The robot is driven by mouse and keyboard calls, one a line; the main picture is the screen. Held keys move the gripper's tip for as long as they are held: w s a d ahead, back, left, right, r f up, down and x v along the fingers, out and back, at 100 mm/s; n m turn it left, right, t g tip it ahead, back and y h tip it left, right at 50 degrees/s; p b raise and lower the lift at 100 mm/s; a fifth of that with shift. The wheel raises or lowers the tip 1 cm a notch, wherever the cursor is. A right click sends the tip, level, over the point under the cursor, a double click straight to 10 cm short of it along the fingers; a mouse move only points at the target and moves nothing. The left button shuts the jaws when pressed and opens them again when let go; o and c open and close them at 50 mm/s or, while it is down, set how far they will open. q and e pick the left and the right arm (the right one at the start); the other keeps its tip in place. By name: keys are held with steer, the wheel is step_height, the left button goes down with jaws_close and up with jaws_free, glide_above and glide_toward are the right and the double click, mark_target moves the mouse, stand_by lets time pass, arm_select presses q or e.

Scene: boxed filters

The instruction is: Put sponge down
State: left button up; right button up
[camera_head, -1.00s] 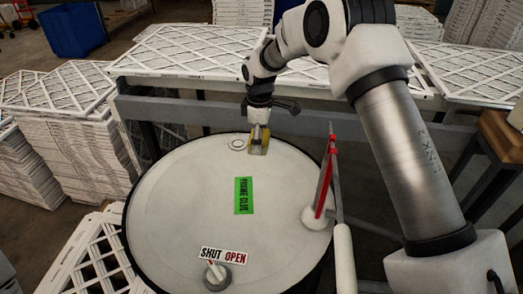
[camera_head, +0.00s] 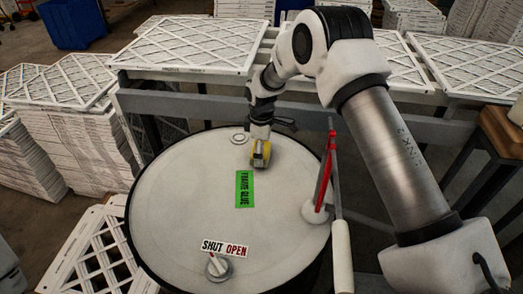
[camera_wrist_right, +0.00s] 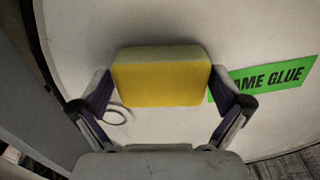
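The yellow sponge (camera_head: 261,157) is over the far part of the white drum top, behind the green glue label (camera_head: 244,189). My right gripper (camera_head: 260,147) is shut on the sponge. In the right wrist view, the sponge (camera_wrist_right: 160,78) sits between both fingers, which press on its two ends. I cannot tell whether the sponge touches the drum top (camera_head: 175,210). My left gripper is not in view.
A red-handled fitting (camera_head: 323,180) stands at the drum's right side. A valve knob (camera_head: 218,267) with a SHUT/OPEN label is near the front. A round cap (camera_head: 239,138) lies left of the sponge. Filter stacks (camera_head: 90,145) surround the drum. The drum's left part is clear.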

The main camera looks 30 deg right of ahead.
steer(key=shift+r, duration=0.6)
step_height(320, 180, up, 11)
steer(key=b, duration=0.2)
steer(key=shift+r, duration=0.1)
